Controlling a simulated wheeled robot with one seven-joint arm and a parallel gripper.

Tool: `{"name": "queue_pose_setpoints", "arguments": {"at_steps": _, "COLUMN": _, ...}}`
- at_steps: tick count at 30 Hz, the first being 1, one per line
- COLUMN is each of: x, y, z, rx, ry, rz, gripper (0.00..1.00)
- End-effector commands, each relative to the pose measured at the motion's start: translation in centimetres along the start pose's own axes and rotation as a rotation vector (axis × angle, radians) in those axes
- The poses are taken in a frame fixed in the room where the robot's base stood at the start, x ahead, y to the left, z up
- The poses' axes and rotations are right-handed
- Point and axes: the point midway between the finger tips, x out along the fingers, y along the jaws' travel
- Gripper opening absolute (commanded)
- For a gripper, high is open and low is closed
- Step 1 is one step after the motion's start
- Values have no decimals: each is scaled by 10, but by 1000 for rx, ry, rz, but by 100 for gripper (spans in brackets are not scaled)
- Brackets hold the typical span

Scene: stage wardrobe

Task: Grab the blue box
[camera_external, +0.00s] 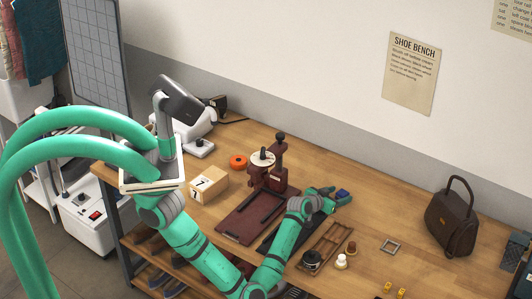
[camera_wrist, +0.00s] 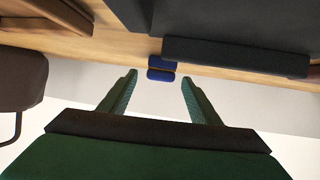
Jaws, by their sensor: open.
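My gripper (camera_external: 331,196) reaches out over the workbench, right of the dark red press. In the wrist view my gripper (camera_wrist: 160,79) shows two green fingers spread apart with a clear gap. A small dark blue box (camera_wrist: 161,69) lies on the wooden bench just past the fingertips, roughly centred between them; it shows as two blue bands. A small blue patch, likely the same box (camera_external: 343,195), shows at the fingertips in the external view, partly hidden by the gripper. I cannot tell whether the fingers touch it.
A dark red press (camera_external: 268,175) stands left of my gripper. A wooden tray (camera_external: 326,243) with a black round tin (camera_external: 312,260) lies in front. A brown handbag (camera_external: 453,217) stands to the right.

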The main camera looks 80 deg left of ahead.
Motion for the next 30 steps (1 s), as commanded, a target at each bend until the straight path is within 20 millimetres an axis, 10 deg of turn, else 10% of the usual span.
{"name": "queue_pose_setpoints", "arguments": {"at_steps": 12, "x": 13, "y": 0, "z": 0, "rx": 1, "ry": 1, "rz": 0, "gripper": 55}}
{"name": "queue_pose_setpoints", "arguments": {"at_steps": 18, "x": 13, "y": 0, "z": 0, "rx": 1, "ry": 1, "rz": 0, "gripper": 13}}
{"name": "queue_pose_setpoints", "arguments": {"at_steps": 30, "x": 11, "y": 0, "z": -6, "rx": 2, "ry": 3, "rz": 0, "gripper": 13}}
